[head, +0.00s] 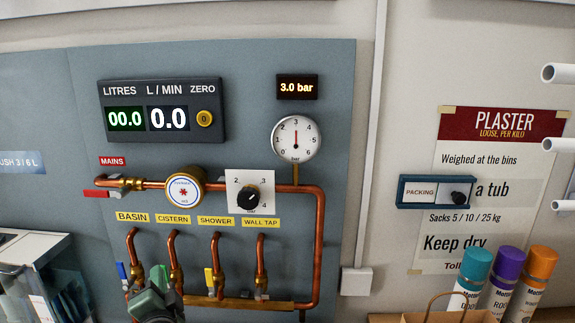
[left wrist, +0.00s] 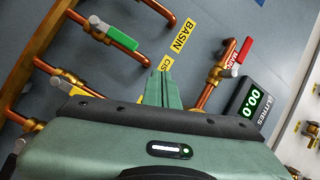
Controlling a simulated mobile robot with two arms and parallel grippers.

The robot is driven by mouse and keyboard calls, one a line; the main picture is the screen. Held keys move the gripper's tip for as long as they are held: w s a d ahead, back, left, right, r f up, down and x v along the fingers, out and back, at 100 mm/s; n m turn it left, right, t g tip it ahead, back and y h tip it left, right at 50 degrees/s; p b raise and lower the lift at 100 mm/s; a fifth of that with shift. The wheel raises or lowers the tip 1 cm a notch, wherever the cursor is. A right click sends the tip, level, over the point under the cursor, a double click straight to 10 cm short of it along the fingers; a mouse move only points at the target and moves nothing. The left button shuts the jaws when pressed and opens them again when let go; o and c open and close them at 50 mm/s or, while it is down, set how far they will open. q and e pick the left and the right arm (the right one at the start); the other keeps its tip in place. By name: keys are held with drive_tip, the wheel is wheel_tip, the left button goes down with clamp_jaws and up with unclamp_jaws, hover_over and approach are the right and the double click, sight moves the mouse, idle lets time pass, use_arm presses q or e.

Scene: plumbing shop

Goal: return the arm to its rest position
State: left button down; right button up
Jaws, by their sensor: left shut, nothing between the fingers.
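My left gripper (head: 158,283) is green and shows at the bottom left of the head view, in front of the lower pipes of the basin and cistern taps. In the left wrist view its fingers (left wrist: 162,88) are shut together with nothing between them. They point toward the grey panel (left wrist: 165,30), near the yellow BASIN and cistern labels. The fingers look apart from the pipes, but the exact gap cannot be told. My right gripper is in neither view.
Copper pipes (head: 319,245) with lever valves, a red mains lever (head: 96,193) and a pressure gauge (head: 296,138) reading about 3 bar stand out from the panel. The flow display (head: 162,109) reads zero. Spray cans (head: 506,275) stand at the lower right.

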use_arm(q)
drive_tip(key=s+d+f+n+g+h, duration=0.2)
drive_tip(key=s+f+n+g+h, duration=0.3)
drive_tip(key=s+f, duration=0.9)
drive_tip(key=s+d+f+g+h, duration=0.1)
drive_tip(key=s+d+f+g, duration=0.1)
drive_tip(key=s+f+g, duration=0.3)
drive_tip(key=s+d+f+n+h, duration=0.1)
drive_tip(key=s+d+f, duration=0.15)
drive_tip(key=s, duration=0.45)
drive_tip(key=s+d+f+g, duration=0.1)
drive_tip(key=s+f+g, duration=0.25)
drive_tip(key=s, duration=0.35)
wheel_tip(320, 180, down, 32)
drive_tip(key=s+b, duration=0.2)
drive_tip(key=b, duration=0.1)
drive_tip(key=s+a+f+g+b, duration=0.1)
drive_tip(key=s+a+f+b, duration=0.1)
drive_tip(key=s+f, duration=1.3)
drive_tip(key=shift+s+a+f+b, duration=0.35)
drive_tip(key=shift+s+f, duration=0.05)
drive_tip(key=shift+f, duration=0.35)
drive_tip(key=shift+g, duration=0.25)
